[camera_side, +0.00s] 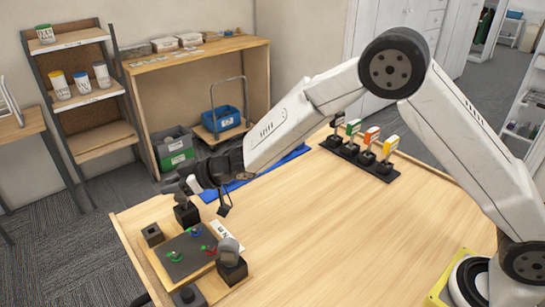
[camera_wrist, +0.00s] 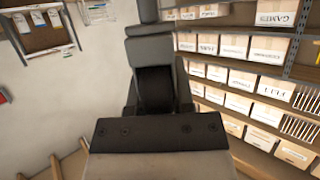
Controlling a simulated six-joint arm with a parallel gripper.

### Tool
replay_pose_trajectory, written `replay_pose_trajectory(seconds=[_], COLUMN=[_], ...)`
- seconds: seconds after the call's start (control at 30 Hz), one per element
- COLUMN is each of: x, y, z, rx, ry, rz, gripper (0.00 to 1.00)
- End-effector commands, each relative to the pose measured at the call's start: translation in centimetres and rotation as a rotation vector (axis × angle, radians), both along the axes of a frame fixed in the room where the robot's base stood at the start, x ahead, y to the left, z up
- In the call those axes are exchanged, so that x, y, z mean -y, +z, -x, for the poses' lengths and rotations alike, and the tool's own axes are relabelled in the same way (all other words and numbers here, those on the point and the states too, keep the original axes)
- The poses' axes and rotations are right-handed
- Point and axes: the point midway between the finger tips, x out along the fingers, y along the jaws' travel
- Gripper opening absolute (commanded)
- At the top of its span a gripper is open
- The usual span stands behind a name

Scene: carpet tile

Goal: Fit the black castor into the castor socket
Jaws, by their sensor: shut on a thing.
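My gripper (camera_side: 218,192) is over the left part of the wooden table, pointing sideways. It is shut on a dark thing that I take to be the black castor (camera_side: 223,209), which hangs at the gripper's end in the side view. In the wrist view a dark body (camera_wrist: 155,90) fills the space between the fingers; its exact outline is unclear. Below and left of the gripper is a small dark block with a recess (camera_side: 153,234), which may be the castor socket. The held thing appears apart from it. Dark blocks with grey tops stand nearby (camera_side: 187,212) (camera_side: 231,268).
A board (camera_side: 185,256) with green, blue and red pieces lies between the blocks. Another dark block (camera_side: 188,296) is at the near edge. A black rack (camera_side: 362,160) with coloured tops stands at the back. The table's middle (camera_side: 320,230) is clear.

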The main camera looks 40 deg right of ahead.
Motion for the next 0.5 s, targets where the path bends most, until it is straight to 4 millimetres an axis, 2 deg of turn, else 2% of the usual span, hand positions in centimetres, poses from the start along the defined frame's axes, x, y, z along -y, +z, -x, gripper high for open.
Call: replay_pose_trajectory(seconds=[0.5], x=[-0.01], y=[-0.90], z=[-0.02], rx=[0.001], ry=[0.000], rz=[-0.001], gripper=[0.00])
